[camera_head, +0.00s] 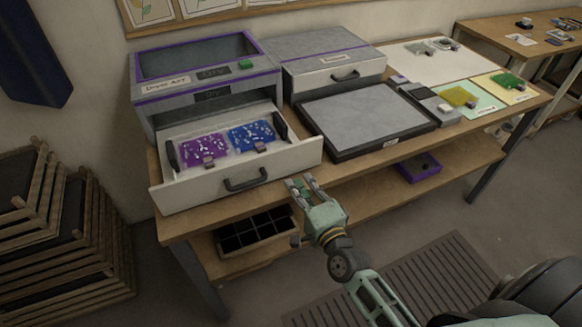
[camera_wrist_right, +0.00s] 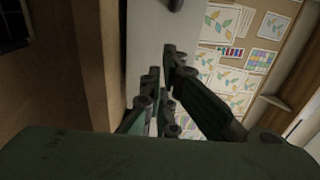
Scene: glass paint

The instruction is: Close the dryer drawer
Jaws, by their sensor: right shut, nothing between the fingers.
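The dryer (camera_head: 205,75) is a grey box with purple trim at the left of the table. Its light drawer (camera_head: 185,190) is pulled out toward me, with a dark handle (camera_head: 245,180) on its front. A purple painted piece (camera_head: 203,147) and a blue painted piece (camera_head: 251,134) lie inside it. My right gripper (camera_head: 301,186) is shut and empty, just in front of the drawer's right front corner; contact cannot be told. In the right wrist view my fingers (camera_wrist_right: 165,85) point toward a pale panel, likely the drawer front. My left gripper is not in view.
A second grey cabinet (camera_head: 333,60) with a shut drawer stands right of the dryer. A black-framed grey tray (camera_head: 365,116) lies in front of it. A lower shelf holds a black compartment box (camera_head: 252,231) and a purple box (camera_head: 419,166).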

